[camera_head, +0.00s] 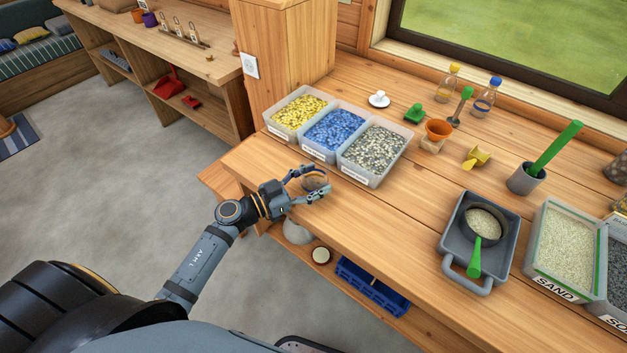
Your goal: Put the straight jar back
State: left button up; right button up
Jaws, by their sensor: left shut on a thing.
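My left gripper (312,186) is shut around a small see-through jar (316,179) at the front edge of the wooden bench (390,215). The jar shows between the two fingers, just in front of the tray of grey gravel. Its lower part is partly hidden by the fingers, and I cannot tell whether it touches the bench top. My right gripper is not in view.
Trays of yellow (299,112), blue (334,131) and grey gravel (374,150) stand behind the gripper. A grey tray with a sieve (447,240) is to the right. A lower shelf holds a rounded grey vessel (297,232) and a blue crate (369,288). Bench space right of the gripper is clear.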

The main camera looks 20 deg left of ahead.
aim_at(302, 186)
pick_arm(q)
jog(key=o, duration=1.2)
jog(key=shift+f, duration=0.1)
jog(key=shift+o, duration=0.8)
jog(key=b+v, duration=0.1)
jog(key=v, duration=0.5)
jog(key=p+v, duration=0.2)
jog(key=v, duration=0.4)
jog(key=shift+p, duration=0.4)
